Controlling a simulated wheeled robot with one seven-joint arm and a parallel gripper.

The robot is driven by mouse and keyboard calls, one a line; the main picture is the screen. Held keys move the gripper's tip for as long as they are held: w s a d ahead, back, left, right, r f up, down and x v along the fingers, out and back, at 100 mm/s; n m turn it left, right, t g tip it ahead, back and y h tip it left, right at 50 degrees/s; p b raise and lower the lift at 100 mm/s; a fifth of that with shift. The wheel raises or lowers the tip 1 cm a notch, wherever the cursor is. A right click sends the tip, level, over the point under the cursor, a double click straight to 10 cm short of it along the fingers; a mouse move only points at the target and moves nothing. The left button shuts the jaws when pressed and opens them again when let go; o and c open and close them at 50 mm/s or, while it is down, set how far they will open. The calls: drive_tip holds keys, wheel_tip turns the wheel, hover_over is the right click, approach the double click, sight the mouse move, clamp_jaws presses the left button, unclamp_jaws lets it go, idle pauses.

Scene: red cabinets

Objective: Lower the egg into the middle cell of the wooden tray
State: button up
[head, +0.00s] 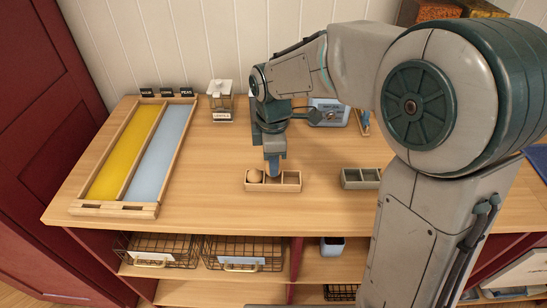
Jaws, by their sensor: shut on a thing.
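The small wooden tray (273,188) stands near the front middle of the counter and has three cells in a row. A tan egg (254,176) sits in its left cell. The right cell (291,178) looks empty. My gripper (273,169) points straight down at the middle cell, its blue fingertips at about the tray's rim. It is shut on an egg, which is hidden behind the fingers. I cannot tell whether that egg touches the cell floor.
A grey divided tray (360,178) stands to the right, partly behind my arm. A long wooden frame with yellow and blue lanes (155,210) lies at left. A glass jar (221,101) and a blue-grey box (328,113) stand at the back. Wire baskets (243,252) sit below.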

drive_tip(key=shift+f+b, duration=1.1)
drive_tip(key=shift+f, duration=0.6)
idle(0.5)
drive_tip(key=o, duration=0.7)
drive_tip(key=shift+r, duration=0.1)
wheel_tip(320, 180, up, 14)
drive_tip(key=shift+f+p, duration=0.15)
drive_tip(key=shift+p, duration=0.2)
drive_tip(key=s+d+f+m+t, duration=0.1)
drive_tip(key=s+d+f+m, duration=0.1)
drive_tip(key=s+d+m, duration=0.3)
drive_tip(key=s+d+f+m+t, duration=0.1)
drive_tip(key=s+d+f+m, duration=0.2)
drive_tip(key=m, duration=0.5)
drive_tip(key=s+d+f+m, duration=0.3)
drive_tip(key=s+d+m, duration=0.3)
drive_tip(key=d, duration=0.2)
drive_tip(key=shift+s+t, duration=0.35)
drive_tip(key=shift+t, duration=0.05)
